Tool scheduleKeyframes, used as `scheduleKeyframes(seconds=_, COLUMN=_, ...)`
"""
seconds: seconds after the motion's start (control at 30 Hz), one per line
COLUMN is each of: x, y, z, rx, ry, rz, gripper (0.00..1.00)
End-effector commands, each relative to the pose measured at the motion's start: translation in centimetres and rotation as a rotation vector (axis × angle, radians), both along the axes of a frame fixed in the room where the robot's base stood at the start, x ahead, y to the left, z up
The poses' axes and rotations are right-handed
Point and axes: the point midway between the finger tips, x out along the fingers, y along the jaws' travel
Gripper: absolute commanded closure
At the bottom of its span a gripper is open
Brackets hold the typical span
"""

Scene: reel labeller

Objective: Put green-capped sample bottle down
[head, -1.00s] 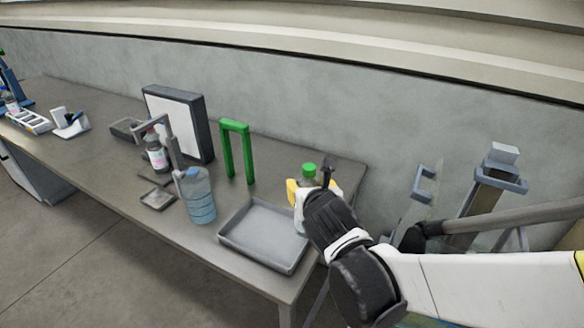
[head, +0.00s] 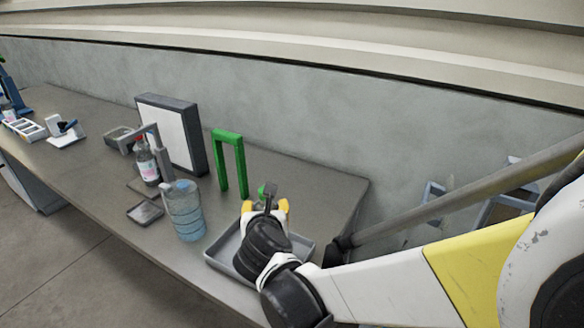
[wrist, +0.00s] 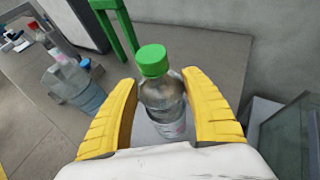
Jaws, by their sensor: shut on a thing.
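The green-capped sample bottle (wrist: 160,92) is clear with a pale label and stands upright between the yellow fingers of my gripper (wrist: 162,112) in the wrist view. The gripper is shut on it. In the head view my gripper (head: 265,207) is over the far part of the grey tray (head: 222,262), and only a bit of the green cap (head: 262,190) shows past it. The wrist and fingers hide most of the bottle and part of the tray. I cannot tell whether the bottle's base touches anything.
A green arch (head: 241,165) stands just behind the gripper. A large blue water bottle (head: 184,212) stands left of the tray. Further left are a labelled bottle (head: 147,162), a white panel (head: 174,130) and a small dish (head: 145,212).

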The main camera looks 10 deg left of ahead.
Motion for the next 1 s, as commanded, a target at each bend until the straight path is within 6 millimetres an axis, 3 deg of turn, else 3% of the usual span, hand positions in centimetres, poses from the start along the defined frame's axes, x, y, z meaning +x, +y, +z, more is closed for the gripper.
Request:
scheduleKeyframes(seconds=0.37, x=0.0, y=0.2, z=-4.2, rx=0.000, ry=-0.001, rz=-0.001, gripper=0.85)
scheduleKeyframes(seconds=0.73, x=0.0, y=0.2, z=-4.5, rx=0.000, ry=0.000, rz=-0.001, gripper=0.85)
scheduleKeyframes(seconds=0.77, x=0.0, y=0.2, z=-4.5, rx=0.000, ry=0.000, rz=-0.001, gripper=0.38)
scheduleKeyframes(seconds=0.8, x=0.0, y=0.2, z=-4.4, rx=0.000, ry=0.000, rz=-0.001, gripper=0.26)
scheduleKeyframes(seconds=1.0, x=0.0, y=0.2, z=-4.4, rx=0.000, ry=0.000, rz=-0.001, gripper=0.23)
